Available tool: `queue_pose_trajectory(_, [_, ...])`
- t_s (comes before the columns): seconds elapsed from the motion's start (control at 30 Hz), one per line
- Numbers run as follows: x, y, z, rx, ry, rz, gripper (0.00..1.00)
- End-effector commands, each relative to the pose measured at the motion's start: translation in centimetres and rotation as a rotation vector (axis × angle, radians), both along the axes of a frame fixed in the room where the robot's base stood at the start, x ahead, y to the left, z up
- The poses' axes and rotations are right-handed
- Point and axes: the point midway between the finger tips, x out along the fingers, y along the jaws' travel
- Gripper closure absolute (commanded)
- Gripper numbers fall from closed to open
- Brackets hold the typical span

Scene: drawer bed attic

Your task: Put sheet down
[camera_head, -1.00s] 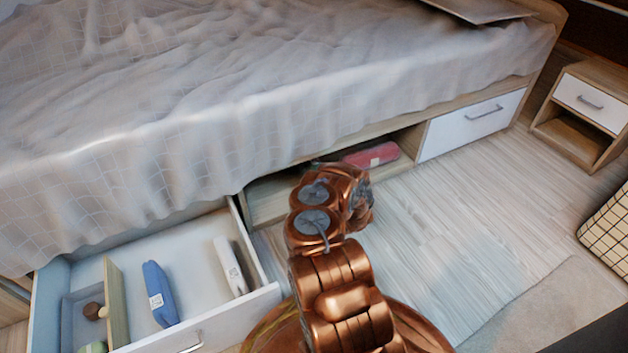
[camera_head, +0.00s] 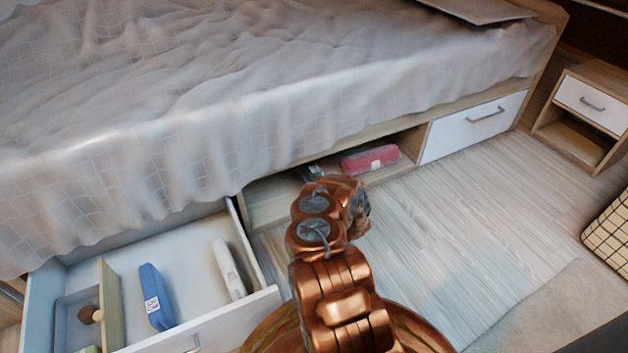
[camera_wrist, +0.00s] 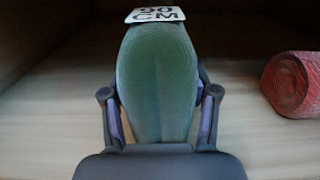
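A green rolled sheet (camera_wrist: 157,85) with a white "90 CM" label fills the middle of the wrist view. My gripper (camera_wrist: 158,105) has one finger on each side of it, and the fingers look closed against its sides. In the head view the sheet's dark end with its pale label (camera_head: 314,172) shows just beyond my wrist, in the open compartment (camera_head: 268,203) under the bed. My arm hides the fingers there. I cannot tell whether the sheet touches the compartment floor.
A red roll (camera_head: 370,159) lies in the same compartment, to the right; it also shows in the wrist view (camera_wrist: 293,84). The open drawer (camera_head: 215,331) at left holds a blue roll (camera_head: 155,297) and a white roll (camera_head: 228,269). A nightstand (camera_head: 588,112) stands at right.

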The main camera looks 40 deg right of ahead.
Motion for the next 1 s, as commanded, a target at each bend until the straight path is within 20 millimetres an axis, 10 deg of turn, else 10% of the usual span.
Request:
queue_pose_trajectory(0.5, [-0.2, 0.1, 0.3, 0.003, 0.001, -0.001, 0.29])
queue_pose_trajectory(1.0, [-8.8, 2.8, 0.3, 0.004, 0.004, -0.002, 0.29])
